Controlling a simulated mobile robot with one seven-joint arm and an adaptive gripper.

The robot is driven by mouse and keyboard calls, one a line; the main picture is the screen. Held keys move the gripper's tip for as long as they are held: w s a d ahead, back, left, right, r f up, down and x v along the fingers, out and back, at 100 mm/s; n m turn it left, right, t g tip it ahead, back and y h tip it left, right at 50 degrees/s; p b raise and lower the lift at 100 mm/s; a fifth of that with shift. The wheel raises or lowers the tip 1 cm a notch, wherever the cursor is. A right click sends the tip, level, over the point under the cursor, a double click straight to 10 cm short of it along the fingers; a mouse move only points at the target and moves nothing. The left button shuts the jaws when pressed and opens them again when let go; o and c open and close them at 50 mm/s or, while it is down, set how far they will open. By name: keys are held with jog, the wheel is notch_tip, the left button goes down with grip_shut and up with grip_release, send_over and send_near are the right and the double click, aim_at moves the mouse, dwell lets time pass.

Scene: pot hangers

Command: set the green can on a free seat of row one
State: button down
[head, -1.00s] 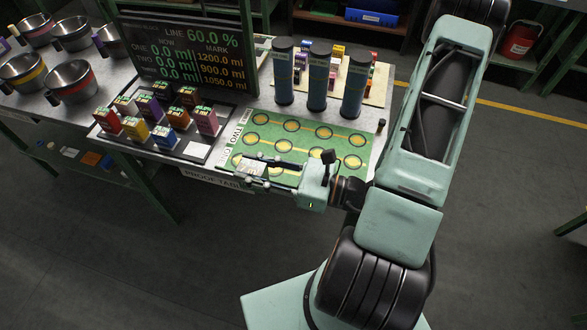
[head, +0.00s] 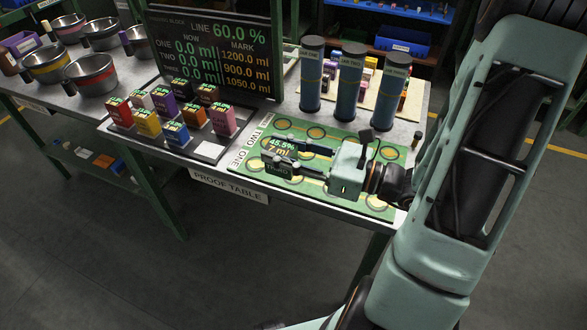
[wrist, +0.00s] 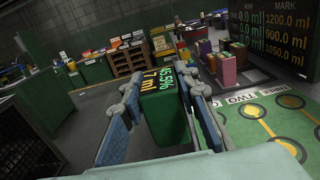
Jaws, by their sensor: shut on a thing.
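My gripper (head: 280,158) is shut on the green can (head: 281,146), a small block-like can with a "45.5% 7 ml" label. In the wrist view the green can (wrist: 162,122) stands between the two fingers of my gripper (wrist: 165,95). In the head view they appear over the left part of the green mat (head: 240,172); the exact height is unclear. The mat has rows of round yellow seats and the row names ONE, TWO and THREE at its left edge. The seats that show look empty. My gripper and arm hide some front seats.
Three tall dark-blue cylinders (head: 349,85) stand behind the mat. A tray (head: 208,149) of several coloured cans is left of it, below the dark display board (head: 213,50). Several metal pots (head: 90,74) stand farther left. The floor in front is clear.

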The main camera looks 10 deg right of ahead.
jog(key=b, duration=0.2)
jog(key=shift+w+d+f+b, duration=0.1)
jog(key=shift+w+f+b, duration=0.1)
jog(key=shift+f+b, duration=0.15)
jog(key=w+d+f, duration=0.1)
jog(key=w+f, duration=0.1)
jog(key=w+d+f+b, duration=0.1)
jog(key=w+f, duration=0.1)
jog(key=f, duration=0.1)
jog(key=w+d+f+b, duration=0.1)
jog(key=w+d+f, duration=0.1)
jog(key=f, duration=0.1)
jog(key=shift+f, duration=0.75)
jog(key=shift+f, duration=0.2)
jog(key=c, duration=1.5)
grip_release()
jog(key=shift+r, duration=0.15)
